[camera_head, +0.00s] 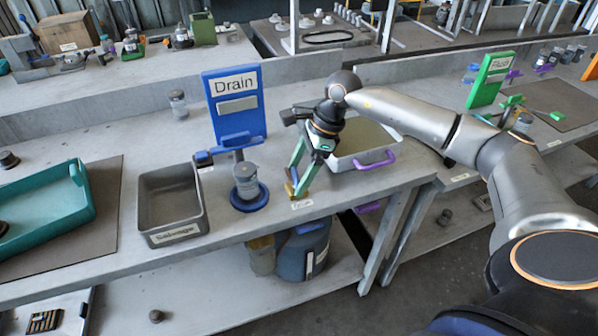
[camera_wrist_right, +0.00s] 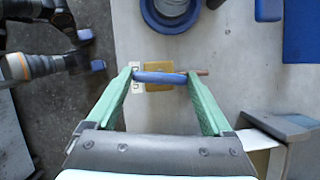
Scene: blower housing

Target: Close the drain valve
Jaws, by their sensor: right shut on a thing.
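The drain valve is a small brass piece (camera_wrist_right: 158,68) with a blue lever (camera_wrist_right: 160,77). It sits at the table's front edge by a white label. My right gripper (camera_head: 297,191) has green fingers and reaches down to it; in the right wrist view the fingertips (camera_wrist_right: 160,75) are shut on the blue lever's two ends. The lever lies across the brass piece between the fingers. In the head view the fingers partly hide the valve. Dark parts with blue tips (camera_wrist_right: 90,50) at the left of the wrist view may be my left gripper; its opening is unclear.
The blue "Drain" sign (camera_head: 235,104) stands behind. A blue stand holds a grey container (camera_head: 247,180) left of the gripper. A grey "Salvage" bin (camera_head: 172,237) is further left, and a pale tray with a purple handle (camera_head: 377,160) is to the right.

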